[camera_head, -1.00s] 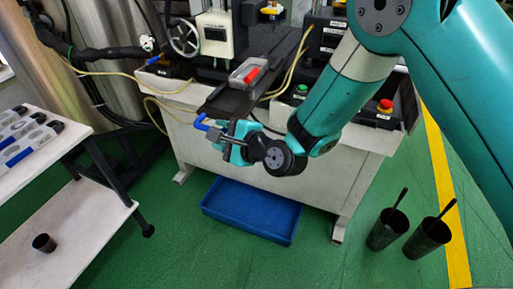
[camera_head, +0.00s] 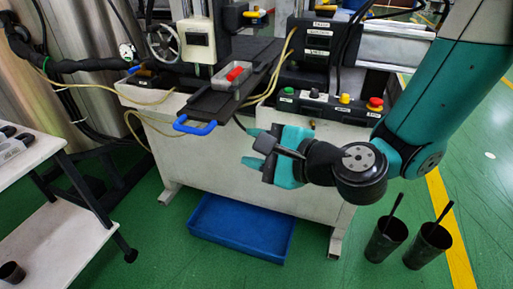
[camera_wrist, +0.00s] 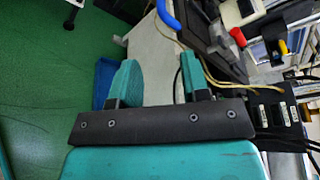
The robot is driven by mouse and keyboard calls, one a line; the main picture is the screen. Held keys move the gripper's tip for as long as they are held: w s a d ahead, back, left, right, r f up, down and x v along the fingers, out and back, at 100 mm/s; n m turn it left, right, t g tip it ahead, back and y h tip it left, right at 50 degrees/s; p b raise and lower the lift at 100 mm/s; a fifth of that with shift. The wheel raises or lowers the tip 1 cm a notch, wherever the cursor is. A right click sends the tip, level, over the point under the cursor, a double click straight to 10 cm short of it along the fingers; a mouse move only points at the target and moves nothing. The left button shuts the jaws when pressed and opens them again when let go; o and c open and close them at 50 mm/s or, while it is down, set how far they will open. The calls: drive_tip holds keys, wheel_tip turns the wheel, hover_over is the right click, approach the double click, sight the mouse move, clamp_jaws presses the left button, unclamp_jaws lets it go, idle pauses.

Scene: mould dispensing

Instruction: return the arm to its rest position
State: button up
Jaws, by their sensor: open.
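My gripper (camera_head: 262,158) is in front of the white machine bench, apart from it, and points left in the head view. In the wrist view the two teal fingers of my gripper (camera_wrist: 160,84) stand well apart with nothing between them. The black slide tray with a blue handle (camera_head: 196,128) sticks out from the machine to the upper left of my gripper. A grey mould with a red piece (camera_head: 236,74) lies on that tray. The blue handle also shows at the top of the wrist view (camera_wrist: 168,14).
A blue bin (camera_head: 240,228) lies on the green floor under the bench. Two dark cups with sticks (camera_head: 386,240) stand on the floor at right. A control box with buttons (camera_head: 330,103) sits on the bench. A white shelf unit (camera_head: 60,235) stands at left.

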drive_tip(key=s+d+r+n+g+p, duration=0.1)
drive_tip(key=s+r+n+g+p, duration=0.45)
drive_tip(key=n, duration=0.75)
drive_tip(key=s+d+r+n+g+h+p, duration=0.1)
drive_tip(key=s+d+r+n+g+h, duration=0.1)
drive_tip(key=s+d+r+n+h, duration=0.1)
drive_tip(key=s+d+r+n+g+h+p, duration=0.1)
drive_tip(key=s+d+r+n+g+h, duration=0.1)
drive_tip(key=s+d+r+n+h, duration=0.2)
drive_tip(key=s+d+n+h, duration=0.1)
drive_tip(key=s+d, duration=0.2)
drive_tip(key=d, duration=0.3)
drive_tip(key=shift+d, duration=0.15)
